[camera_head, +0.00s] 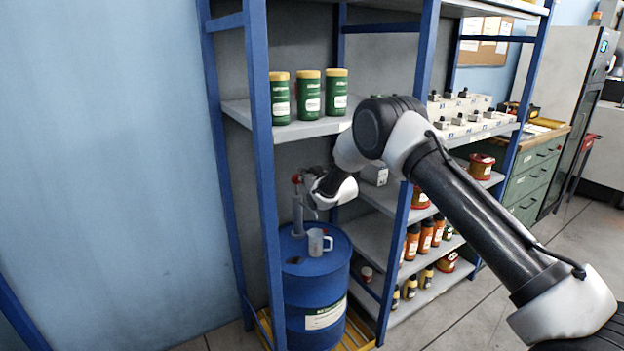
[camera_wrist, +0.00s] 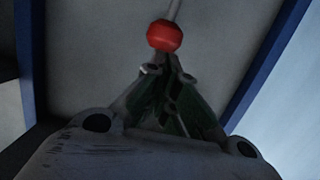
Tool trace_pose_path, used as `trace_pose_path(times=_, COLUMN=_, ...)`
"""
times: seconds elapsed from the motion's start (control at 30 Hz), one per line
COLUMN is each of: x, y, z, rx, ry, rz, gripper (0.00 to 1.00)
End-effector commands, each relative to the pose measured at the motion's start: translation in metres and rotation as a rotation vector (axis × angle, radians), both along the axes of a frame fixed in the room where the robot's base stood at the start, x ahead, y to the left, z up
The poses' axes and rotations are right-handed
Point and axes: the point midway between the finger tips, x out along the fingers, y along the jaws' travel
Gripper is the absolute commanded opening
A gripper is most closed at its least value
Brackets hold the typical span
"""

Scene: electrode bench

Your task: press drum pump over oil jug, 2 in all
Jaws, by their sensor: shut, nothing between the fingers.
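A blue drum (camera_head: 304,296) stands by the shelf, with a grey drum pump (camera_head: 298,214) upright on its top. The pump has a red knob (camera_head: 296,179), which also shows in the wrist view (camera_wrist: 165,36) just beyond my fingertips. A pale, translucent jug (camera_head: 317,243) stands on the drum top beside the pump, below the spout area. My gripper (camera_head: 309,182) is just right of the red knob; in the wrist view its fingers (camera_wrist: 171,82) are together and empty. I cannot tell whether they touch the knob. My wrist partly hides the shelf behind.
Blue shelf posts (camera_head: 264,150) stand close to the drum and my arm. Green canisters (camera_head: 309,96) sit on the shelf above. Orange bottles (camera_head: 426,237) and red tins stand on lower shelves at right. A small dark item (camera_head: 295,260) lies on the drum top. Yellow grating (camera_head: 357,333) lies under the drum.

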Motion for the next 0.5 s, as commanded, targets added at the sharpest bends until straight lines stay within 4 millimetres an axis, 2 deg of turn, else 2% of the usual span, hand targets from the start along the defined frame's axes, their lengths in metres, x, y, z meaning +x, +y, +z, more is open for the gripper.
trace_pose_path(times=0.1, x=-0.022, y=-0.015, z=0.008, rx=0.000, ry=-0.002, rz=0.000, gripper=0.00)
trace_pose_path(times=0.23, x=-0.040, y=-0.026, z=0.012, rx=0.001, ry=-0.003, rz=0.000, gripper=0.00)
trace_pose_path(times=0.5, x=-0.055, y=-0.036, z=0.016, rx=0.003, ry=-0.006, rz=0.000, gripper=0.00)
